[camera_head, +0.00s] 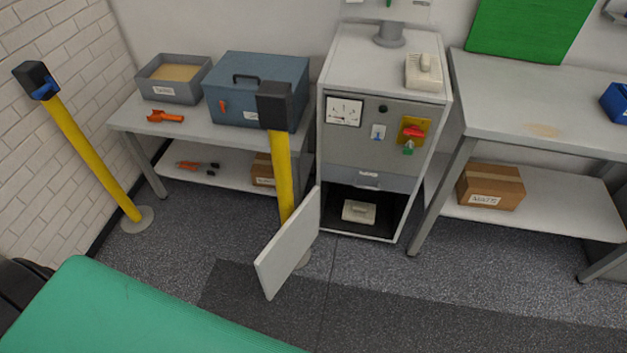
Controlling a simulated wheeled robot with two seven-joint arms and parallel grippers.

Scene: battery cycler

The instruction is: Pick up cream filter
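A cream block with a raised handle (424,72) sits on top of the grey cabinet (345,60), near its right edge. A second cream, flat piece with a raised grip (359,212) lies inside the cabinet's dark lower compartment. I cannot tell from their looks alone which one is the cream filter. The compartment's white door (289,243) stands open, swung out to the front left. Neither of my grippers is in view.
Yellow posts with black heads stand at the left (92,158) and before the cabinet's left side (283,175). A green surface (130,315) fills the lower left. A left bench holds a blue toolbox (285,75) and a grey tray (190,92). Floor before the cabinet is clear.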

